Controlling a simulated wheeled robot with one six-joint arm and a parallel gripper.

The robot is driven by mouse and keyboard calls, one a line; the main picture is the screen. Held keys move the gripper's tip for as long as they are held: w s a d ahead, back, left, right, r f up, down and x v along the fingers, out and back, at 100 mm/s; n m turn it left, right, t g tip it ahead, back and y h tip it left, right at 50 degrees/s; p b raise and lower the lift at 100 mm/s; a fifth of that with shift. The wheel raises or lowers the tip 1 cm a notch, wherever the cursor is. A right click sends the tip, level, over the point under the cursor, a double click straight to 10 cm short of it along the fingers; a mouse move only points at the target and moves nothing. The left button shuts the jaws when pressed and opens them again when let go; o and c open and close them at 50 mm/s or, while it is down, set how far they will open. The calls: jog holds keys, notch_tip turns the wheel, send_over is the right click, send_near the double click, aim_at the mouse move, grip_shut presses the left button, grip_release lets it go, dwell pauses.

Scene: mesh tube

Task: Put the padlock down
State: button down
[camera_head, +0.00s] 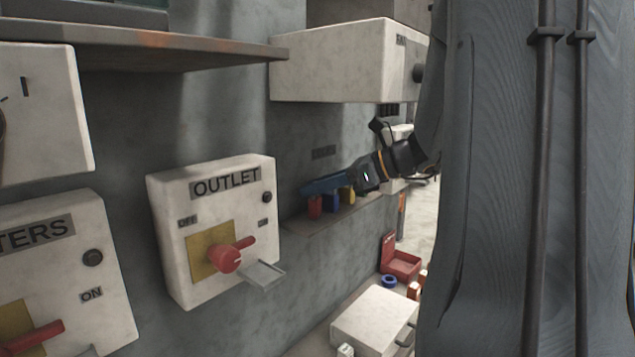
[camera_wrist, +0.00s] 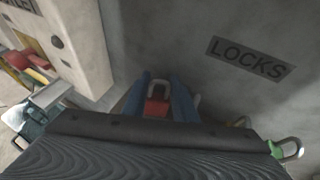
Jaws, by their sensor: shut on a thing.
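My gripper (camera_head: 308,187) reaches in from the right along the wall, its blue fingers over the narrow shelf (camera_head: 325,219). In the wrist view, the gripper (camera_wrist: 158,98) is shut on a red padlock (camera_wrist: 157,107), whose shackle points up between the fingers. In the head view the red padlock (camera_head: 314,207) shows below the fingertips at the shelf's left end. I cannot tell whether its base touches the shelf. A blue padlock (camera_head: 331,203) and a yellow padlock (camera_head: 349,196) stand to its right.
A green padlock (camera_wrist: 287,149) shows at the wrist view's lower right. A LOCKS label (camera_wrist: 250,58) is on the wall. The OUTLET box (camera_head: 212,230) with its red switch is left of the shelf. Below are an open red case (camera_head: 402,262) and a white box (camera_head: 372,325).

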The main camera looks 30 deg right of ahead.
jog(key=shift+f, duration=0.2)
jog(key=c, duration=1.7)
grip_release()
jog(key=shift+s+d+r, duration=0.15)
jog(key=shift+d+r, duration=0.05)
jog(key=shift+r, duration=0.05)
jog(key=s+d+b, duration=0.1)
jog(key=s+d, duration=0.2)
jog(key=s, duration=0.1)
jog(key=s+d+r+b, duration=0.1)
jog(key=s+d+b, duration=0.1)
jog(key=s+d, duration=0.2)
jog(key=s+d+b, duration=0.2)
jog(key=s+d, duration=0.1)
jog(key=s, duration=0.1)
jog(key=shift+d+r, duration=0.4)
